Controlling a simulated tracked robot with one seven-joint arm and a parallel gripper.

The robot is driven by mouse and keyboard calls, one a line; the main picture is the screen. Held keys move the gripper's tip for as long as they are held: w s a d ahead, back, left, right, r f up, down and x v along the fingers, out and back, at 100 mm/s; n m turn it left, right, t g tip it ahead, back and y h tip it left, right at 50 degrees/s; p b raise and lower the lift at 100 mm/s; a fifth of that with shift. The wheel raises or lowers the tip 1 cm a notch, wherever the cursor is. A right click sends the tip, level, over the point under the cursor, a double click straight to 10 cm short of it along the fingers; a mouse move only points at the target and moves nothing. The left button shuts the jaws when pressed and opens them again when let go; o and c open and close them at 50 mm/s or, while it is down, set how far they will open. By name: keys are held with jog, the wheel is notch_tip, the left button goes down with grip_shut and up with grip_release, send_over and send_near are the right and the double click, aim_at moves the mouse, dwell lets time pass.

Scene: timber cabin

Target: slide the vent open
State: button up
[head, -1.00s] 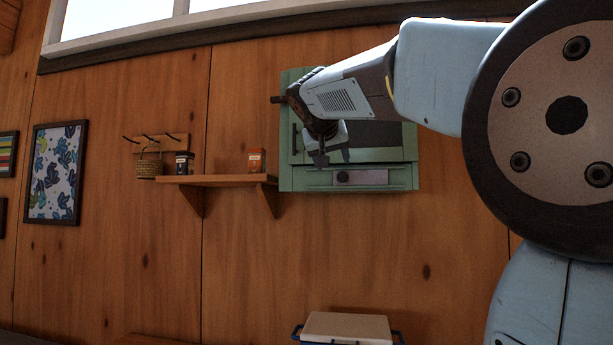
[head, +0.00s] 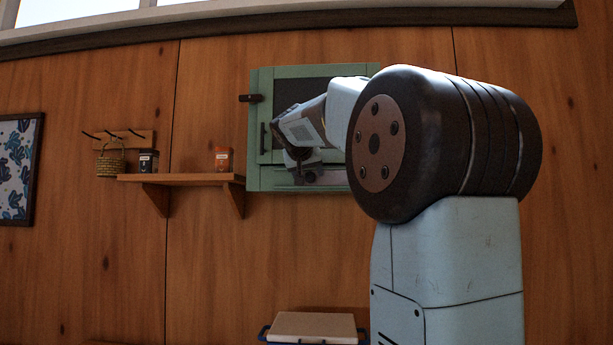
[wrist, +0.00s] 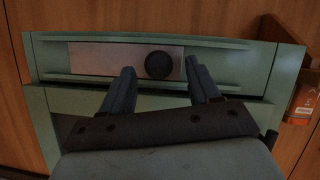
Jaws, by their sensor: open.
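The vent is a pale metal slider plate (wrist: 105,57) with a dark round knob (wrist: 159,65), set in a green track along the green cabinet (head: 262,105). In the wrist view the plate covers the left and middle of the track; the track's right part is bare green. My gripper (wrist: 159,70) is open, one fingertip on each side of the knob. Whether the fingers touch it or are at its depth, I cannot tell. In the head view my gripper (head: 305,177) is at the cabinet's lower edge, and my arm hides much of the vent.
A wooden shelf (head: 185,178) left of the cabinet holds an orange tin (head: 223,159) and a dark tin (head: 148,161). A basket (head: 110,160) hangs from a peg rail. A lidded box (head: 315,327) stands below. The wall under the cabinet is clear.

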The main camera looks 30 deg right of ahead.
jog(key=shift+x, duration=0.95)
jog(key=shift+c, duration=0.4)
grip_shut()
